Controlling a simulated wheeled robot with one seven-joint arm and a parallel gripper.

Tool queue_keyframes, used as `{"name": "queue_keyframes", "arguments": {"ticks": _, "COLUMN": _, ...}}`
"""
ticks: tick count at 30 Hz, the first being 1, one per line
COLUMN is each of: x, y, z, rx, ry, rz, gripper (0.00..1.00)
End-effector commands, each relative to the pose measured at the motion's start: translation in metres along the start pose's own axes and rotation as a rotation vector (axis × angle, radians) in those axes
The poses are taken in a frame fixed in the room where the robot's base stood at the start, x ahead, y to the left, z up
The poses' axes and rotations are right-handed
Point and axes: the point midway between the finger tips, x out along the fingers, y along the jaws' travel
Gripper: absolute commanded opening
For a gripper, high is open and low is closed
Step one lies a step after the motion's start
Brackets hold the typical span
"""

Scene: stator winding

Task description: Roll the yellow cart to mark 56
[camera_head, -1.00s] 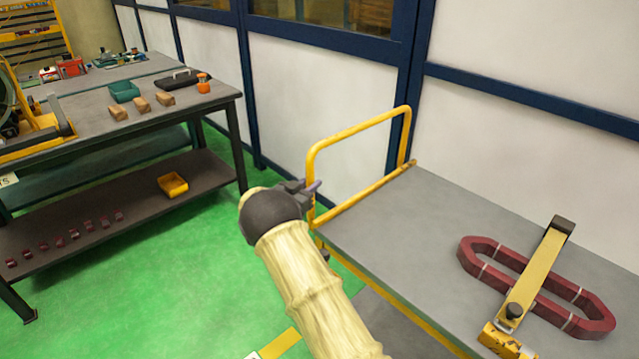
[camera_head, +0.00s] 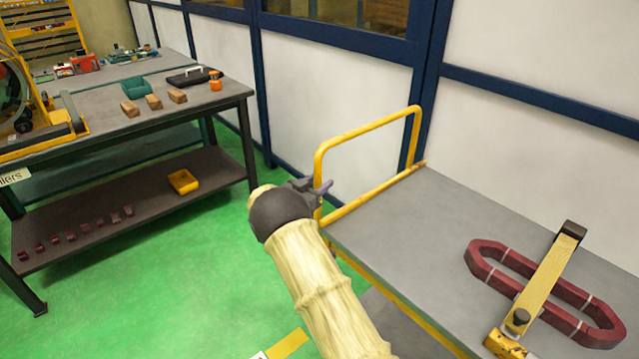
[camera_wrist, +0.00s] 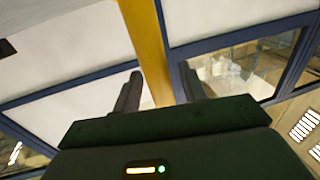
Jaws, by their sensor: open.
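The yellow cart (camera_head: 385,225) stands at the right in the head view, with a grey deck and a yellow tube handle (camera_head: 366,125) at its far left end. My gripper (camera_head: 319,186) is at the handle's left upright. In the wrist view, the open fingers (camera_wrist: 163,92) stand on either side of the yellow tube (camera_wrist: 148,50). I cannot tell whether they touch it. A yellow floor strip (camera_head: 287,343) shows at the bottom edge, with a white label partly cut off beside it. No number 56 is readable.
A dark red coil (camera_head: 490,278) lies on the cart deck under a yellow clamp bar (camera_head: 545,275). A workbench (camera_head: 225,95) with a lower shelf stands at the left. A panelled wall (camera_head: 335,90) runs behind the cart. Green floor (camera_head: 175,270) between bench and cart is clear.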

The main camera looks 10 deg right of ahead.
Motion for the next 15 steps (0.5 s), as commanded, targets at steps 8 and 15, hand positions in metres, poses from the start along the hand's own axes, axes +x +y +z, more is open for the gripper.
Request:
{"name": "queue_keyframes", "arguments": {"ticks": 8, "x": -0.023, "y": 0.000, "z": 0.001, "rx": 0.000, "ry": -0.001, "rz": 0.000, "gripper": 0.42}}
{"name": "queue_keyframes", "arguments": {"ticks": 15, "x": -0.068, "y": 0.001, "z": 0.001, "rx": -0.001, "ry": -0.002, "rz": 0.002, "gripper": 0.42}}
